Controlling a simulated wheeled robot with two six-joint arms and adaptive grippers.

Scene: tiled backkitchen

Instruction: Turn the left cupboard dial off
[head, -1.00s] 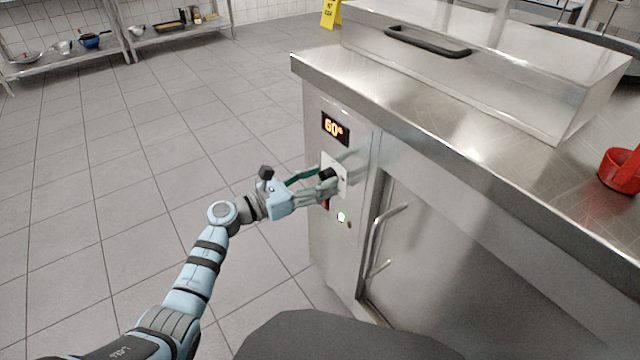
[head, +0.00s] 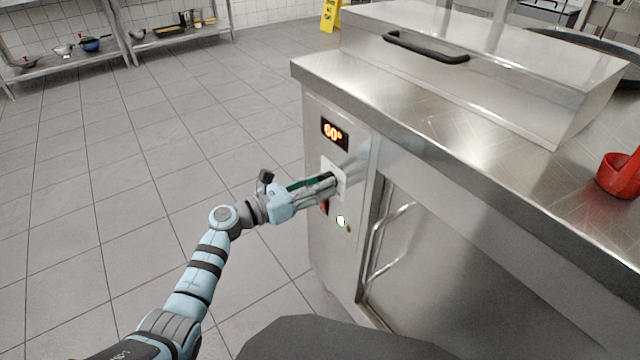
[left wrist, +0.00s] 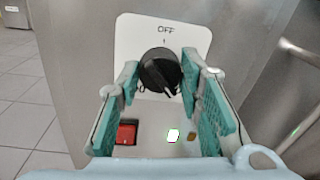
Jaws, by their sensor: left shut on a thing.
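The left cupboard dial (left wrist: 160,72) is a black round knob on a white plate (left wrist: 128,38) marked OFF at the top. Its ridge slants, with one end toward the lower right, away from the OFF mark. My left gripper (left wrist: 160,80) is shut on the dial, with one teal-padded finger on each side of it. In the head view, my left gripper (head: 328,184) reaches the cupboard's control panel (head: 318,118) from the left, and its fingers hide most of the dial. My right gripper is not in view.
Above the dial a display (head: 334,132) reads 60°. Below are a red switch (left wrist: 127,132) and a lit pale lamp (left wrist: 173,135). The cupboard's door handle (head: 385,243) stands out to the right. The steel counter (head: 420,110) overhangs above. The floor at left is clear.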

